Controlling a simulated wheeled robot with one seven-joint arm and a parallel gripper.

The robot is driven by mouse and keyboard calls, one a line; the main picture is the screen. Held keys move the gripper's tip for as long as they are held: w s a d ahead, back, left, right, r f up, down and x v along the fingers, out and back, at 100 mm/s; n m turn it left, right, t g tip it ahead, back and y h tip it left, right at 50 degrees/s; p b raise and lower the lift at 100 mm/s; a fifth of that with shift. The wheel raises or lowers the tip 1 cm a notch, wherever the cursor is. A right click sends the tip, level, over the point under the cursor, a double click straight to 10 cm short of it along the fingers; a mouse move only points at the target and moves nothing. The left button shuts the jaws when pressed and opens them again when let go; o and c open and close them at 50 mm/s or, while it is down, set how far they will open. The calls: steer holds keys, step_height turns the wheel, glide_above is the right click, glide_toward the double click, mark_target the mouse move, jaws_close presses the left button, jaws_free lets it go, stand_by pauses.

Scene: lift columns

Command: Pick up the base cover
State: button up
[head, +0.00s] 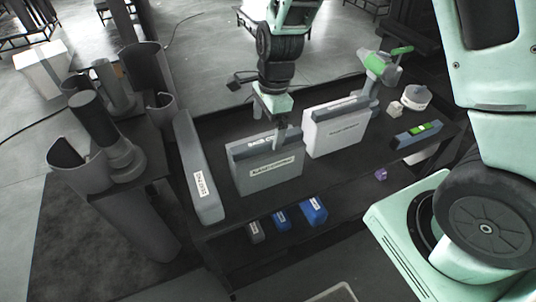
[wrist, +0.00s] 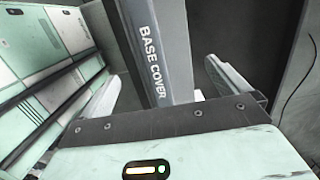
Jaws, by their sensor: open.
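The base cover (head: 268,177) is a grey, upright box with a dark strip along its top, on the dark table. White "BASE COVER" lettering shows on the dark strip (wrist: 146,50) in the wrist view. My gripper (head: 280,130) is at the top of this box in the head view. In the wrist view my gripper (wrist: 168,85) is open, with one finger to the left and one to the right of the strip. Clear gaps show beside the strip, and I see no grip on it. The box's lower part is hidden in the wrist view.
A similar white box (head: 338,135) stands close to the right, and a long grey box (head: 198,170) to the left. A green-and-grey tool (head: 378,65) and a round white container (head: 416,97) are farther right. Blue bins (head: 313,211) sit on the lower shelf.

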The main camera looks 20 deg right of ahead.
mark_target(266, 137)
steer(key=shift+w+a+f+p, duration=0.1)
steer(key=shift+f+p, duration=0.35)
steer(key=shift+f, duration=0.85)
steer(key=shift+w+a+f+p, duration=0.1)
steer(key=shift+f+p, duration=0.35)
steer(key=shift+f, duration=0.85)
steer(key=c, duration=1.5)
steer(key=shift+o, duration=0.2)
steer(key=shift+r, duration=0.15)
step_height(266, 137, up, 9)
steer(key=shift+r+b, duration=0.15)
steer(key=shift+b, duration=0.7)
step_height(266, 137, up, 2)
steer(key=shift+r+p, duration=0.25)
steer(key=shift+p, duration=0.75)
steer(key=shift+s, duration=0.15)
